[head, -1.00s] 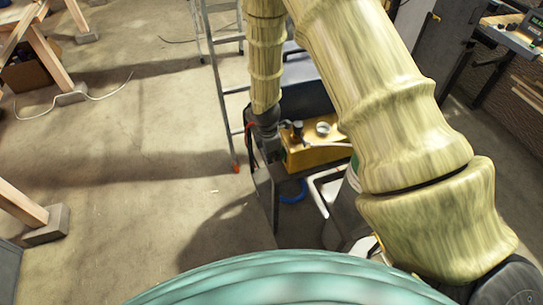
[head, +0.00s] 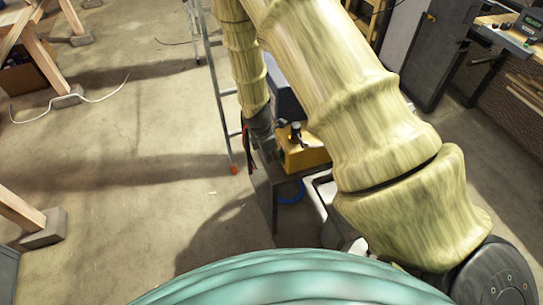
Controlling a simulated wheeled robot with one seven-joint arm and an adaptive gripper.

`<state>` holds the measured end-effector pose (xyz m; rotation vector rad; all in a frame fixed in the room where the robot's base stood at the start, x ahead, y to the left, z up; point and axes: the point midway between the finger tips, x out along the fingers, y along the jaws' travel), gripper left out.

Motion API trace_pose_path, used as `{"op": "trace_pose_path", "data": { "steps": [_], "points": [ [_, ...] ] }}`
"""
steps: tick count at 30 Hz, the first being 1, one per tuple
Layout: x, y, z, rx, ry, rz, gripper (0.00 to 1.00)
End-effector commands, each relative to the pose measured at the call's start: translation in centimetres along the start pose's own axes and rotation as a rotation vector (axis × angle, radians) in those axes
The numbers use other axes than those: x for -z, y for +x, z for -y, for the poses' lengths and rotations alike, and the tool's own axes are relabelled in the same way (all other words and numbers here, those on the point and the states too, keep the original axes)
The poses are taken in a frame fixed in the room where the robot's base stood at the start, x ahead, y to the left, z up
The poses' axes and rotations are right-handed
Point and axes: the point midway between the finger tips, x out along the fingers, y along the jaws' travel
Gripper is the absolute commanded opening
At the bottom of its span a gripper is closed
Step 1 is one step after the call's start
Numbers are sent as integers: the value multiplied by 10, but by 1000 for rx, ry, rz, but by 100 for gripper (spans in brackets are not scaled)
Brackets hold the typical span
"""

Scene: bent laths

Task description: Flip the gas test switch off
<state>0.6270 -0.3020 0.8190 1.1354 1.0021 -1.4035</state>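A yellow box (head: 303,157) with a dark knob-like part (head: 295,133) on top stands on a dark stand, partly covered by my arm. I cannot make out a gas test switch or its position. My gripper (head: 258,128) is a small dark shape at the end of my arm, at the left side of the yellow box. Its fingers are too small and hidden to tell whether they are open, or whether they touch anything.
A ladder (head: 220,92) stands just left of my gripper, with an orange foot. A blue hose (head: 291,193) hangs below the yellow box. A dark cabinet (head: 430,60) and a workbench are at the right. The concrete floor (head: 130,140) at left is mostly clear.

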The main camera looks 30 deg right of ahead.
Motion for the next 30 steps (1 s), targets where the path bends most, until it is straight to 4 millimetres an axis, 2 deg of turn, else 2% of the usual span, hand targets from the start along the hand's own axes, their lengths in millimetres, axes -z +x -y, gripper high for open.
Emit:
{"op": "trace_pose_path", "data": {
  "steps": [1,12,17,23,30],
  "points": [
    [-6,-4,-1,0,4,7,0],
    [-6,-3,0,1,4,8,0],
    [6,-9,0,0,3,7,0],
    [33,-20,1,-1,5,5,0],
    [29,-45,1,-2,8,2,0]
  ]
}}
